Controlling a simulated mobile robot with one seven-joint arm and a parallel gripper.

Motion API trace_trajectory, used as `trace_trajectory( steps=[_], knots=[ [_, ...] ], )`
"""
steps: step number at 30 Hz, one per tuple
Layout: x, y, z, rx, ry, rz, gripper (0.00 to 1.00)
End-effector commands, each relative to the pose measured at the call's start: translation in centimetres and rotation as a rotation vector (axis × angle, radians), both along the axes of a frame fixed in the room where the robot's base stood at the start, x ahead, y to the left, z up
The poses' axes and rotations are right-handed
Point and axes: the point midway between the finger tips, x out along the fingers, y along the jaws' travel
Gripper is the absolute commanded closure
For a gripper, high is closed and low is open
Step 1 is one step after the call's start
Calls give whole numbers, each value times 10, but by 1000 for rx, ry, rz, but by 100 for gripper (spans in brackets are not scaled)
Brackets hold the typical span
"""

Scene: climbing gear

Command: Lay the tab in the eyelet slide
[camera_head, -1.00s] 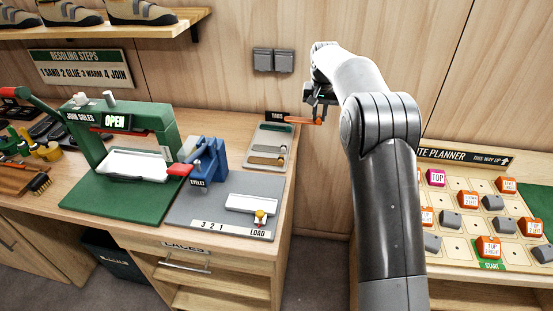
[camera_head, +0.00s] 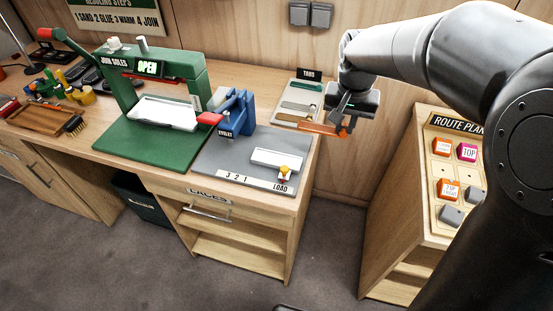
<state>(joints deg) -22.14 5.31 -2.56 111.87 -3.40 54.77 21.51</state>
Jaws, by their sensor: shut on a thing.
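My gripper (camera_head: 343,126) is shut on an orange tab (camera_head: 316,129), a flat strip that sticks out to the left of the fingers. It hangs in the air near the right edge of the bench, in front of the tabs tray. The eyelet slide, a white tray (camera_head: 277,159), lies on the grey base plate at the LOAD end and looks empty. A yellow knob (camera_head: 284,172) stands at its front edge. The blue eyelet press (camera_head: 236,114) with a red handle stands at the back left of the plate. The fingertips are small and partly hidden.
The tabs tray (camera_head: 289,121) holds other strips at the back right of the bench. The green sole press (camera_head: 150,92), marked OPEN, stands left of the eyelet press. The route planner board (camera_head: 439,180) is at the right, across a floor gap.

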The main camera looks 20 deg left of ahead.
Motion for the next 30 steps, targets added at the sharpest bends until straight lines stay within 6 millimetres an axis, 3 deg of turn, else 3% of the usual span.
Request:
trace_trajectory(
  steps=[3,8,11,21,25,30],
  knots=[
    [-21,-3,-4,2,0,2,100],
    [-32,-2,-9,1,2,4,100],
    [-34,12,-17,2,3,8,100],
    [-31,87,-62,1,3,8,100],
    [-30,105,-73,2,2,5,100],
    [-29,111,-80,2,2,2,100]
  ],
)
